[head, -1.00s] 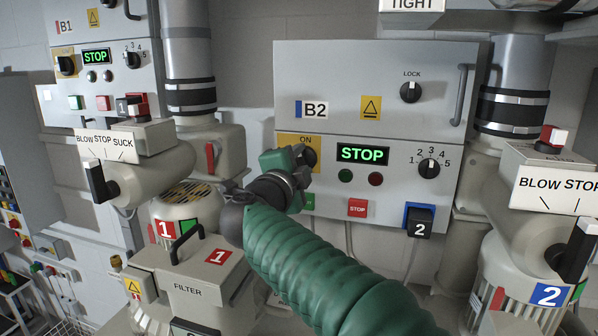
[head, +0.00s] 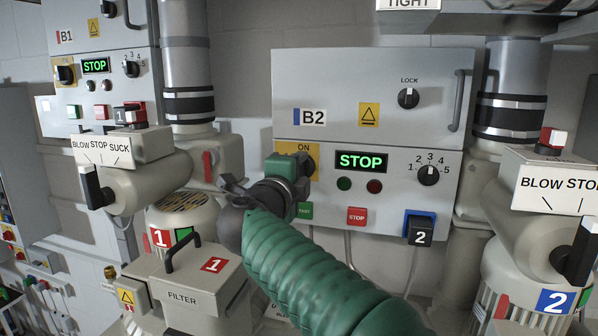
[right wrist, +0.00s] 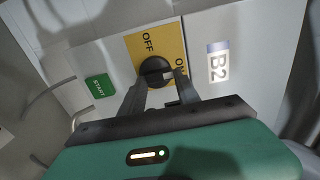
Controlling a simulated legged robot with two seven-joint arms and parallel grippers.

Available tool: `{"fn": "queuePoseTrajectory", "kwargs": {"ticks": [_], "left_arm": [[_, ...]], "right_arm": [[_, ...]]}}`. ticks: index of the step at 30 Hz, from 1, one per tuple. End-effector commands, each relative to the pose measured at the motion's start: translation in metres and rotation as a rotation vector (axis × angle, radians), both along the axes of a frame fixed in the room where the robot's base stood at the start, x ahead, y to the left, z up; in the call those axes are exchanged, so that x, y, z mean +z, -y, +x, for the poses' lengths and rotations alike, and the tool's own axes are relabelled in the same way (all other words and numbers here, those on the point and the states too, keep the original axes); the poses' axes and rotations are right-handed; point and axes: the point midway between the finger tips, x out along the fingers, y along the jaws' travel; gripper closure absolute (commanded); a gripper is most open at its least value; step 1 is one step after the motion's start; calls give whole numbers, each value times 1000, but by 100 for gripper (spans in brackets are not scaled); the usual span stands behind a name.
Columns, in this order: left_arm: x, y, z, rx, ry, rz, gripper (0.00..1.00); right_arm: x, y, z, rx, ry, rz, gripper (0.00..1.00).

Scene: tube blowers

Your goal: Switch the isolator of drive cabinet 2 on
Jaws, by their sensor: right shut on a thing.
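Drive cabinet B2 (head: 380,92) is the grey box in the middle of the head view. Its isolator, a black knob (right wrist: 155,71) on a yellow plate (right wrist: 141,45) marked OFF and ON, shows in the right wrist view. My right gripper (right wrist: 161,88) is shut on the knob, one finger on each side. In the head view my green right gripper (head: 287,172) covers much of the yellow plate, with part of the knob (head: 311,164) showing at its right. The fingers partly hide the knob, so I cannot tell exactly where it points. My left gripper is out of view.
B2's display (head: 361,161) reads STOP in green. Below it are a red STOP button (head: 357,216) and a green START button (head: 305,211). A BLOW/STOP/SUCK valve lever (head: 95,187) sticks out at the left.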

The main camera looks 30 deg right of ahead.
Motion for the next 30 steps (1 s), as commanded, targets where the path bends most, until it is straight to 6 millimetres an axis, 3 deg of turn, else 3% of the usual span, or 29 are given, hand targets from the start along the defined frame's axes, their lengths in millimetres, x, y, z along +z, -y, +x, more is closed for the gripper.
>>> {"fn": "queuePoseTrajectory", "kwargs": {"ticks": [1,2,7,19,30], "left_arm": [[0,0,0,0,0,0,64],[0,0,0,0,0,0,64],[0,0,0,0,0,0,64],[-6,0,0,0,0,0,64],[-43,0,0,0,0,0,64]], "right_arm": [[3,0,0,3,6,-1,100],[3,0,0,3,7,-2,61],[2,0,0,2,4,-2,40],[-1,-9,-8,3,5,0,40],[-6,-87,-72,6,3,1,40]]}}
